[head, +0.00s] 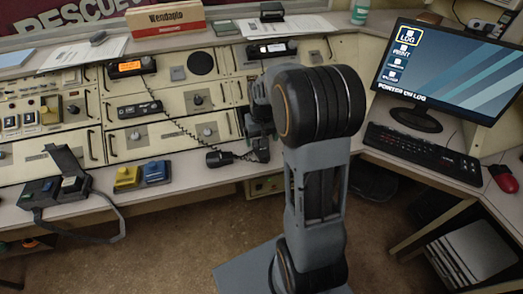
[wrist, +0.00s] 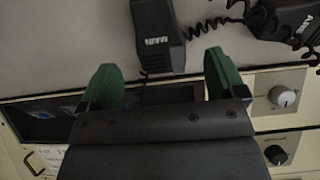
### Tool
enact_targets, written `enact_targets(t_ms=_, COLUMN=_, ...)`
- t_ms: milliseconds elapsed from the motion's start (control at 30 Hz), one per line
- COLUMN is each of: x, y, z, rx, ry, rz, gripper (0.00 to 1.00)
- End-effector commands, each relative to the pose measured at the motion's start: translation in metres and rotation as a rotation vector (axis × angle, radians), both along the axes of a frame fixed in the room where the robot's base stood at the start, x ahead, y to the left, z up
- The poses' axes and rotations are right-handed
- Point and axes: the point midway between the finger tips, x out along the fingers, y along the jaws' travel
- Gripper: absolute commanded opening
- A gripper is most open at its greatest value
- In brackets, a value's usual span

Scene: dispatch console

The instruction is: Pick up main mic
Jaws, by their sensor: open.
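The main mic is a black hand mic with a white MAIN label, upside down in the wrist view (wrist: 158,35). It lies on the grey desk top. In the head view the dark mic just under my gripper (head: 262,153) appears to be it, partly hidden by the arm. My gripper (wrist: 163,72) has green fingers spread wide and nothing between them. In the wrist view the near end of the main mic shows centred between the fingertips, mostly beyond them. The height gap is unclear. In the head view my gripper (head: 258,125) is largely hidden behind my arm.
A second black mic (head: 218,158) with a coiled cord lies close beside it, also in the wrist view (wrist: 289,20). The console panel (head: 205,130) with knobs rises behind. Yellow (head: 127,177) and blue (head: 156,172) boxes stand left. The monitor (head: 447,72) and keyboard (head: 422,151) are right.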

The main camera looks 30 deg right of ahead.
Motion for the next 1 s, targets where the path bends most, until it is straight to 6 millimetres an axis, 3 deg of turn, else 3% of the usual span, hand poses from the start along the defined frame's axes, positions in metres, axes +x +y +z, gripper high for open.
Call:
enact_targets(t_ms=100, x=0.000, y=0.001, z=-0.020, rx=0.001, ry=0.004, rz=0.000, gripper=0.89)
enact_targets(t_ms=300, x=0.000, y=0.001, z=-0.041, rx=0.000, ry=0.002, rz=0.000, gripper=0.89)
enact_targets(t_ms=633, x=0.000, y=0.001, z=-0.045, rx=0.000, ry=0.001, rz=0.000, gripper=0.89)
enact_targets(t_ms=1000, x=0.000, y=0.001, z=-0.044, rx=0.000, ry=0.001, rz=0.000, gripper=0.54)
